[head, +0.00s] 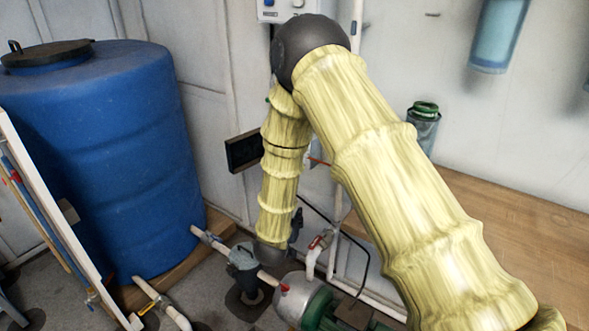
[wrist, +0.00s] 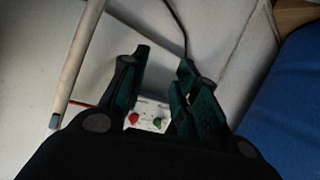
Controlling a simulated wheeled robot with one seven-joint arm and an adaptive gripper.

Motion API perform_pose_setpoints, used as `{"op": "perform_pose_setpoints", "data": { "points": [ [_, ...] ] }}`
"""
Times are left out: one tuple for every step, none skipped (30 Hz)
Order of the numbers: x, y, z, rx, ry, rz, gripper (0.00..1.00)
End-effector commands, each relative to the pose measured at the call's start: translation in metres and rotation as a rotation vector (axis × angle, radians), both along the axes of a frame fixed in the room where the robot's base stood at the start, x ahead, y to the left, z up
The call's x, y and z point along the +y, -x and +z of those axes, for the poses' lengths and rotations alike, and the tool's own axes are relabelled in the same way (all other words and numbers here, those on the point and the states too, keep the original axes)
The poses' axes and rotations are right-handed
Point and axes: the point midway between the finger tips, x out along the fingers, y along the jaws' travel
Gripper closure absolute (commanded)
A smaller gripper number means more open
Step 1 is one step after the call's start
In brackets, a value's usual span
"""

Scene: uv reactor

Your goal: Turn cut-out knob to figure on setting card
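My gripper (wrist: 165,62) is open in the wrist view, with its two dark green fingers apart and nothing between the tips. A pale control box (wrist: 146,119) shows low between the fingers, near their bases. It bears a small red control (wrist: 133,118) and a small green control (wrist: 157,122). The wrist view is too dark and small to tell whether either is the cut-out knob. I cannot make out the setting card or its figure. In the head view my yellow-sleeved arm hides much of the wall behind it, and my gripper cannot be made out clearly.
A blue barrel (head: 110,160) stands at left. A dark box (head: 243,152) is beside my forearm. Pipes and a pump (head: 300,298) lie below. A wooden counter (head: 510,215) with a green-capped container (head: 424,125) is at right. A white wall box (head: 292,10) is above.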

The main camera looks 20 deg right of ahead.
Motion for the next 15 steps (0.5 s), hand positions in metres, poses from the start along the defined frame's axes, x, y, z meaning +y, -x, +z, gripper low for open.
{"op": "perform_pose_setpoints", "data": {
  "points": [
    [0.004,-0.018,0.003,-0.056,0.016,-0.028,0.7],
    [0.005,-0.027,0.012,-0.087,0.025,-0.05,0.7],
    [0.007,-0.038,0.023,-0.126,0.04,-0.078,0.7],
    [0.008,-0.046,0.032,-0.157,0.049,-0.101,0.7],
    [0.01,-0.053,0.041,-0.185,0.058,-0.124,0.7],
    [0.012,-0.061,0.053,-0.222,0.069,-0.154,0.7],
    [0.014,-0.066,0.062,-0.246,0.076,-0.178,0.7],
    [0.015,-0.071,0.07,-0.269,0.084,-0.202,0.7],
    [0.017,-0.076,0.082,-0.299,0.09,-0.232,0.7],
    [0.019,-0.079,0.089,-0.317,0.096,-0.252,0.7],
    [0.021,-0.082,0.096,-0.333,0.1,-0.272,0.7],
    [0.023,-0.084,0.106,-0.355,0.103,-0.296,0.7],
    [0.024,-0.086,0.111,-0.366,0.107,-0.314,0.7],
    [0.025,-0.087,0.117,-0.378,0.11,-0.328,0.7],
    [0.026,-0.088,0.123,-0.391,0.111,-0.347,0.7]
  ]
}}
